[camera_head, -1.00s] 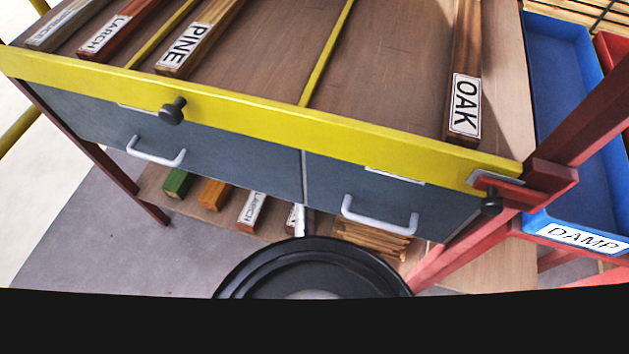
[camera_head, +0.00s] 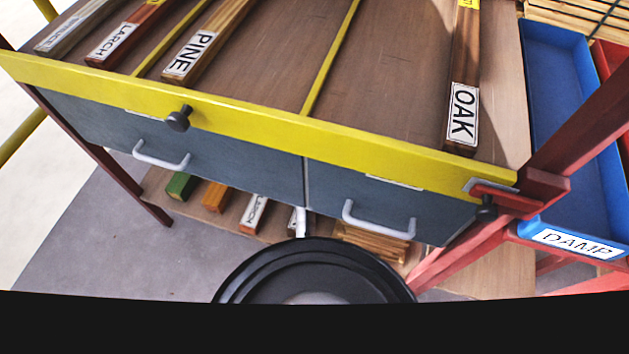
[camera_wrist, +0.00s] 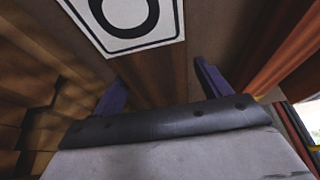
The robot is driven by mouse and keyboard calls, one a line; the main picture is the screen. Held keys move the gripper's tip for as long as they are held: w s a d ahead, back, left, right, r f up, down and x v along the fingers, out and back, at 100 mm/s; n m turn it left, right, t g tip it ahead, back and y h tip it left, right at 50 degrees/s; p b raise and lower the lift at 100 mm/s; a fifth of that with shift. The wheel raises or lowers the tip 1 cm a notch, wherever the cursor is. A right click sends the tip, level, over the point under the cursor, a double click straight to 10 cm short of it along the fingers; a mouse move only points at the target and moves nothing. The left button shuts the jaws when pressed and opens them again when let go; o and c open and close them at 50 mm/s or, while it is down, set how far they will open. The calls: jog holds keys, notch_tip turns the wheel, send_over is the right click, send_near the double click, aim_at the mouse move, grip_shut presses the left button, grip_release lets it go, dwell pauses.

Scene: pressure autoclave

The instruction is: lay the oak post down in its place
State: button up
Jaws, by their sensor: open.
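The oak post (camera_head: 464,60), brown with a white OAK label on its near end, lies on the brown bench top, right of the yellow divider strips and just behind the yellow front edge. A yellow mark shows farther up it. My gripper (camera_wrist: 160,88) shows only in the wrist view. Its two purple fingers stand apart, with a brown wooden surface behind and between them. Above them a white label (camera_wrist: 128,20) with a round black letter is cut off by the frame; I cannot tell which post bears it. No post is visibly clamped between the fingers.
The pine post (camera_head: 208,42) and larch post (camera_head: 140,30) lie at the left. A blue DAMP tray (camera_head: 560,80) stands at the right behind a red frame post (camera_head: 585,125). Drawers with pale handles (camera_head: 378,222) face me; a lower shelf holds several wood pieces.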

jog(key=shift+s+a+r+p, duration=0.2)
jog(key=shift+s+r+p, duration=0.7)
jog(key=shift+r+p, duration=0.25)
jog(key=s+a+p, duration=0.1)
jog(key=s, duration=0.2)
jog(key=s+a+p, duration=0.1)
jog(key=s+p, duration=0.1)
jog(key=s, duration=0.1)
jog(key=s+a+p, duration=0.1)
jog(key=s+p, duration=0.1)
jog(key=s, duration=0.1)
jog(key=shift+s+f, duration=0.15)
jog(key=shift+f, duration=0.1)
jog(key=shift+s+a+f, duration=0.1)
jog(key=shift+s+a, duration=0.15)
jog(key=shift+s, duration=0.2)
